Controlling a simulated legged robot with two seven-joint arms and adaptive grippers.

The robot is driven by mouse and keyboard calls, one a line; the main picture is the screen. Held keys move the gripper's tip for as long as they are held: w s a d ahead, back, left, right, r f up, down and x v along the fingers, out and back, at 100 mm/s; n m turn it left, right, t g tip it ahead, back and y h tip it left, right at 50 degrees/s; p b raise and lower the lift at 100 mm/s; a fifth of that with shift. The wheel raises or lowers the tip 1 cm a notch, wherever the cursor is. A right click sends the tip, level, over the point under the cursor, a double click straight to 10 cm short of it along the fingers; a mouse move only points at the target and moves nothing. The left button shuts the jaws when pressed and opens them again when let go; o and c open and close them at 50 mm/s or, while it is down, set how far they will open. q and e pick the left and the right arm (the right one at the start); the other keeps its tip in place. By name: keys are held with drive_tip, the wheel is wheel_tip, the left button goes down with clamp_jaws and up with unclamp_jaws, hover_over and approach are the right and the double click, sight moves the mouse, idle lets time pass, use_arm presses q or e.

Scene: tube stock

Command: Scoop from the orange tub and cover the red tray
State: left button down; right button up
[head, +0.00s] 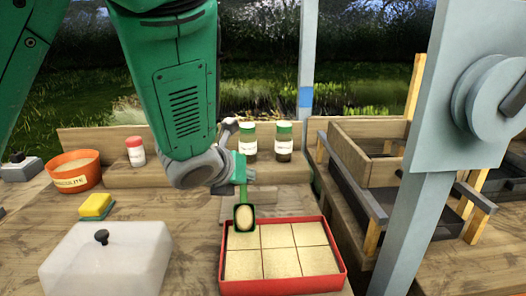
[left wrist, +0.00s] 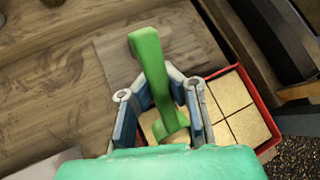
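The orange tub (head: 76,177), labelled and holding pale tan material, stands at the left of the bench. The red tray (head: 284,287) lies at the front centre, its several square cells showing tan, speckled surfaces; part of it shows in the left wrist view (left wrist: 270,133). My left gripper (head: 240,166) is shut on the handle of a green scoop (head: 243,190), also seen in the left wrist view (left wrist: 150,65). The scoop's bowl hangs at the tray's back left corner and shows tan material inside. My right gripper is out of view.
A translucent lid with a black knob (head: 108,262) lies left of the tray. A yellow and green sponge (head: 96,207) and a red-capped jar (head: 135,151) are behind it. Two green-capped jars (head: 283,141) stand at the back. A grey post (head: 412,220) and wooden boxes (head: 365,155) are right.

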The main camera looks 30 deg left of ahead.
use_arm(q)
drive_tip(key=shift+s+a, duration=0.3)
drive_tip(key=shift+a, duration=0.1)
drive_tip(key=shift+w+d, duration=0.25)
drive_tip(key=shift+d, duration=0.35)
drive_tip(key=shift+r, duration=0.15)
